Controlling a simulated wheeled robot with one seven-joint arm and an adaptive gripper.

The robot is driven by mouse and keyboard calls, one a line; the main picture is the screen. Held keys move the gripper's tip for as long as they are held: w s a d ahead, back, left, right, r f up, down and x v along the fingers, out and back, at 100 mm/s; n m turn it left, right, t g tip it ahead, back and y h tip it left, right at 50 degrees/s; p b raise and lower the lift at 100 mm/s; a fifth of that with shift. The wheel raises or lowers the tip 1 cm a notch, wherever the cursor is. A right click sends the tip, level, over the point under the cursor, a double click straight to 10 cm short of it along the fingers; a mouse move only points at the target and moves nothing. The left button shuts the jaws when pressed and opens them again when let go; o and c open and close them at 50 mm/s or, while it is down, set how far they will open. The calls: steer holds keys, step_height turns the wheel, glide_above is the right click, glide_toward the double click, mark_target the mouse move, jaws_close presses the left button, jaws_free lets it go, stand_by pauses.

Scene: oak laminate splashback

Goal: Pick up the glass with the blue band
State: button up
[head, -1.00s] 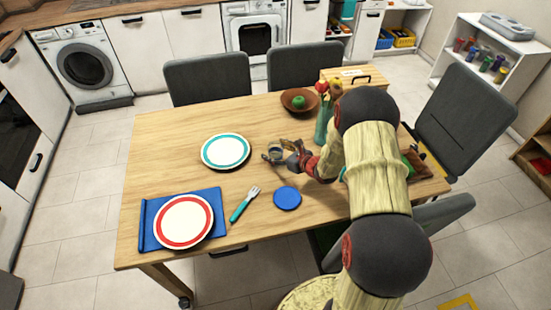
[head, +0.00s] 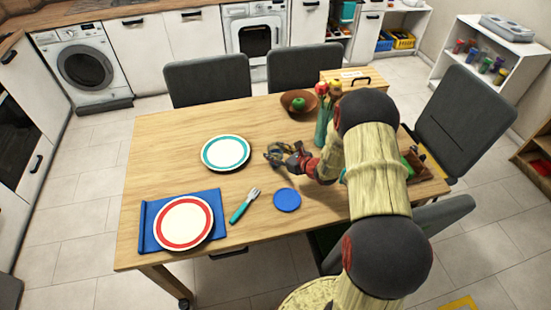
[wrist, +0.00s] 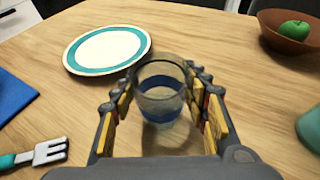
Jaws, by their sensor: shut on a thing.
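The glass with the blue band (wrist: 160,98) is clear and upright between the two fingers of my gripper (wrist: 158,86) in the wrist view. The blue band runs around its middle to lower part. My gripper is shut on the glass. In the head view my gripper (head: 279,154) is over the middle of the table, right of the teal-rimmed plate, and its fingers hide most of the glass. I cannot tell whether the glass base touches the table.
The teal-rimmed plate (head: 226,152), blue round coaster (head: 287,198), fork (head: 245,205) and red-rimmed plate (head: 183,222) on a blue mat (head: 148,233) lie nearby. A brown bowl (head: 293,107) with a green apple and a green vase (head: 322,127) stand behind.

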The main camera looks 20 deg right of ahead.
steer(key=shift+c, duration=0.9)
steer(key=shift+r, duration=0.1)
